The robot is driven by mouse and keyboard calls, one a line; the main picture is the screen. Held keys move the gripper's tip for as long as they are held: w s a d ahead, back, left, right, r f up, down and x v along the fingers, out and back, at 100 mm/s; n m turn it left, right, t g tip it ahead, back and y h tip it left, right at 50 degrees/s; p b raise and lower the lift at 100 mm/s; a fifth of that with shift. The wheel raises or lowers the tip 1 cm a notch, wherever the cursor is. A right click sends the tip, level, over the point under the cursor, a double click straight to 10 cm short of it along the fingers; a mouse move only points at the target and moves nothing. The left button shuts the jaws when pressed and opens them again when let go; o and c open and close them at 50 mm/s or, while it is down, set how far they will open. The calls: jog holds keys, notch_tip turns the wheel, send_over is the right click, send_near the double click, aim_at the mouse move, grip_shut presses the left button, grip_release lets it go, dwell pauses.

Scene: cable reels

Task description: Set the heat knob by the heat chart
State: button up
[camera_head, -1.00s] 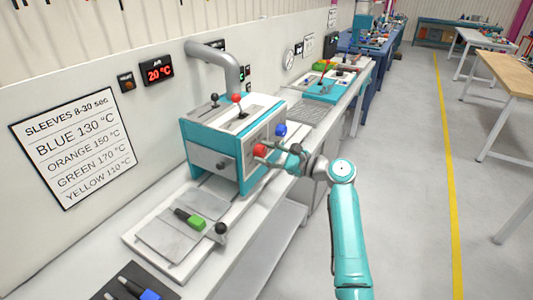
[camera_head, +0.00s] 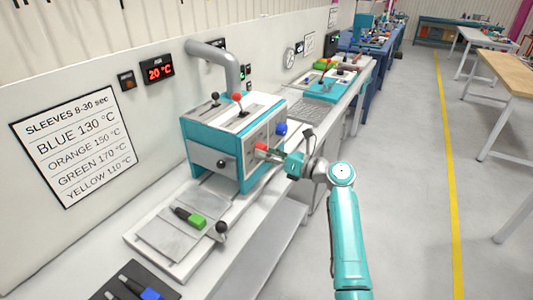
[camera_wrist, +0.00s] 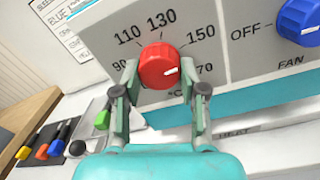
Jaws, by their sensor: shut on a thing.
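The red heat knob (camera_wrist: 157,66) is on the front panel of the teal and white heater (camera_head: 214,165). Numbers from 90 to 150 show around it, and one ending in 70 is partly hidden. Its white mark points right and slightly down, roughly towards that number. My gripper (camera_wrist: 159,72) is shut on the knob, one finger on each side. In the head view my gripper (camera_head: 270,152) partly hides the knob. The heat chart (camera_head: 75,145) on the wall reads blue 130, orange 150, green 170, yellow 110 °C. A piece with a green sleeve (camera_head: 196,221) lies before the heater.
The blue fan knob (camera_wrist: 299,20) sits right of the red knob, near the word OFF. The red wall display (camera_head: 157,70) reads 20 °C. A lever with a black ball (camera_head: 221,228) stands beside the front plate. A dark tray (camera_head: 128,284) with coloured pieces lies at the near end.

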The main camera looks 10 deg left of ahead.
jog(key=m, duration=0.6)
jog(key=shift+s, duration=0.1)
jog(key=shift+f+m, duration=0.1)
jog(key=shift+m, duration=0.3)
jog(key=o, duration=1.1)
jog(key=shift+o, duration=0.2)
jog(key=v, duration=1.2)
jog(key=shift+s, duration=0.1)
